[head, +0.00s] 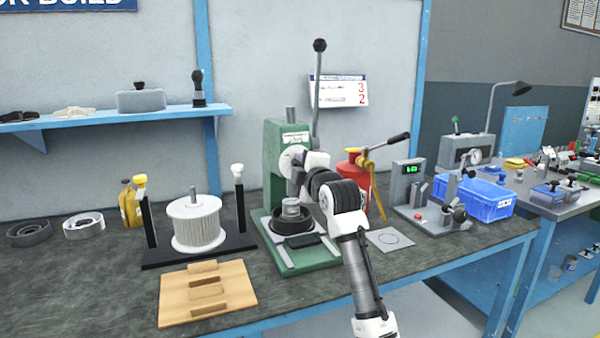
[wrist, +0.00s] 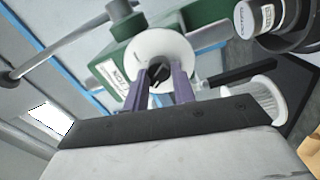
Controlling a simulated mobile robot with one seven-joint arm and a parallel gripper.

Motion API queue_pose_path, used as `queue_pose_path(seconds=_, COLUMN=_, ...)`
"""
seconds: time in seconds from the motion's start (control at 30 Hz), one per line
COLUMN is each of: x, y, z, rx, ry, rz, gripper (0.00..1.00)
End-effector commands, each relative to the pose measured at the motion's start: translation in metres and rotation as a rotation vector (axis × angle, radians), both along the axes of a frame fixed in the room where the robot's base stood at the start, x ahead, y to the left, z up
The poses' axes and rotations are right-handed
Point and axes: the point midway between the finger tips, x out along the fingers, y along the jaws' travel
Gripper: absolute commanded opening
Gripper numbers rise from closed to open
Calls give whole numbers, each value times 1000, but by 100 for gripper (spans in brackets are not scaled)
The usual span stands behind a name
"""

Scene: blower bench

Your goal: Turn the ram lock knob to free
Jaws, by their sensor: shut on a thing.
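The green arbor press (head: 275,150) stands on the bench in the middle of the head view, with its long lever (head: 317,85) pointing up. A white round dial plate (head: 288,156) is on its front face; the arm partly covers it there. In the wrist view the dial (wrist: 180,50) faces me, with the black ram lock knob (wrist: 158,71) at its middle. A pale pointer mark shows on the knob. My gripper (wrist: 160,82) is shut on the knob, one purple finger on each side. The arm hides the knob in the head view. The dial's lettering is unreadable.
A white-wound spool (head: 196,225) stands left of the press, and a wooden board (head: 207,292) lies in front of it. A red canister (head: 352,172), a grey device with a display (head: 408,183) and a blue crate (head: 485,201) are to the right.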

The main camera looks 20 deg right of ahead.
Motion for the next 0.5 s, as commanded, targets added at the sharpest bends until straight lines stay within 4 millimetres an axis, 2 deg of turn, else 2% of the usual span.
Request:
queue_pose_path(seconds=0.2, x=0, y=0, z=-2, rx=-113, ry=-3, rz=0, gripper=3)
queue_pose_path(seconds=0.5, x=0, y=0, z=-1, rx=-182, ry=-6, rz=0, gripper=3)
